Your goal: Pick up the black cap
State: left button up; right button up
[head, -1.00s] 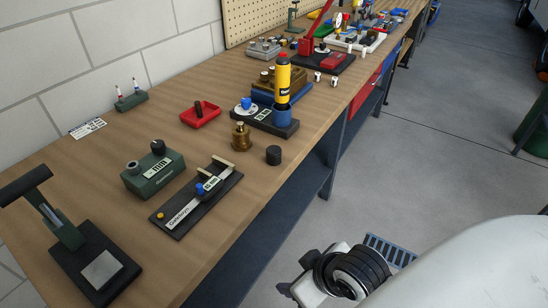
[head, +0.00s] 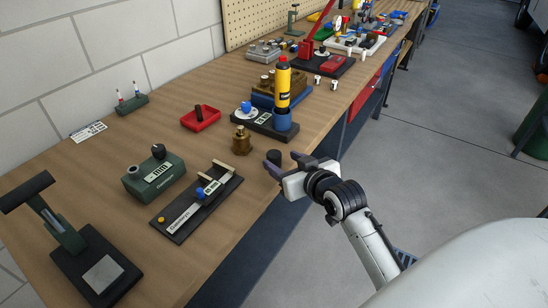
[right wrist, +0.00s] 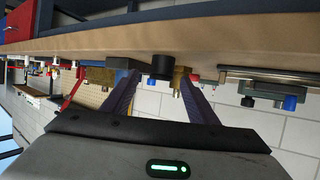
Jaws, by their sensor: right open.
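The black cap (head: 273,155) is a short dark cylinder standing upright near the bench's front edge, right of a brass pot (head: 241,139). It also shows in the right wrist view (right wrist: 162,66), inverted, centred between and just beyond my fingertips. My right gripper (head: 282,161) is open and empty, low over the bench edge, with its purple-grey fingers pointing toward the cap and partly covering it in the head view. In the right wrist view the two fingers (right wrist: 160,79) are spread on either side of the cap. I cannot tell whether either finger touches it. My left gripper is out of view.
A black-based gauge with a blue knob (head: 184,219) lies left of the cap. A stand (head: 254,120) with a yellow bottle (head: 282,82) and blue cup is behind. A red tray (head: 211,122) and green device (head: 139,184) are farther left.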

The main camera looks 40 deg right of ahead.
aim_at(278, 160)
jog(key=shift+x, duration=2.8)
jog(key=shift+a, duration=0.15)
jog(key=c, duration=1.1)
